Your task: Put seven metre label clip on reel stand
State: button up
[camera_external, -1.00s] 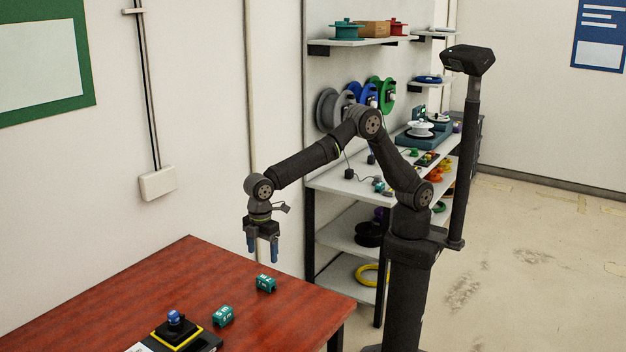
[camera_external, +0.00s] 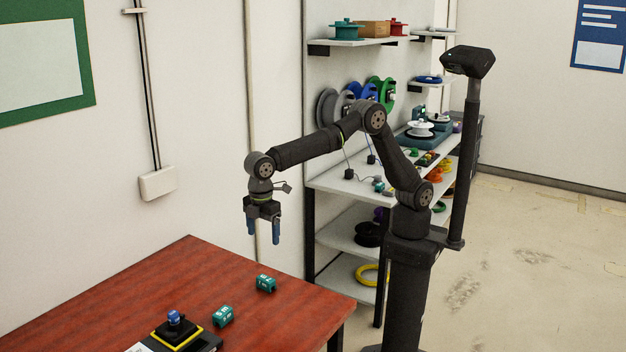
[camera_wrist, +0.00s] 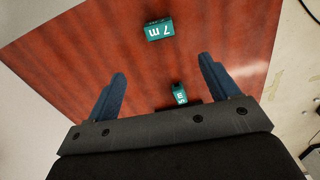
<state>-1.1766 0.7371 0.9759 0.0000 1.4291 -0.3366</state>
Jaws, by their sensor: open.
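My gripper (camera_external: 263,235) is open and empty, pointing down above the red-brown table. In the wrist view its blue fingers (camera_wrist: 162,70) are spread apart. A teal clip marked 7 m (camera_wrist: 160,28) lies on the table beyond the fingertips. Another teal clip marked 5 m (camera_wrist: 179,93) lies lower in that view, partly hidden by the gripper. The external view shows two teal clips, one farther back (camera_external: 265,283) and one nearer (camera_external: 222,316); their labels are too small to read. A black stand with a yellow rim (camera_external: 178,338) and a blue top piece is at the front; it may be the reel stand.
The table (camera_external: 130,285) has clear wood around the clips. A white shelf unit (camera_external: 335,183) with reels and small parts stands behind. A teal base with a white reel (camera_external: 420,130) is on it. The wall is close on the left.

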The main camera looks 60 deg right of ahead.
aim_at(265, 278)
notch_tip(265, 278, down, 18)
jog(key=shift+w+r, duration=0.1)
jog(key=shift+r, duration=0.15)
jog(key=c, duration=1.1)
jog(key=shift+r, duration=0.5)
jog(key=r, duration=0.3)
jog(key=shift+w+d+r, duration=0.15)
jog(key=shift+d+r, duration=0.05)
jog(key=shift+r, duration=0.15)
jog(key=w+d+r, duration=0.2)
jog(key=d, duration=0.1)
jog(key=w+d+r, duration=0.2)
jog(key=d, duration=0.1)
jog(key=w+d+r, duration=0.2)
jog(key=d, duration=0.1)
jog(key=shift+w+d+r, duration=0.15)
jog(key=shift+w+r, duration=0.05)
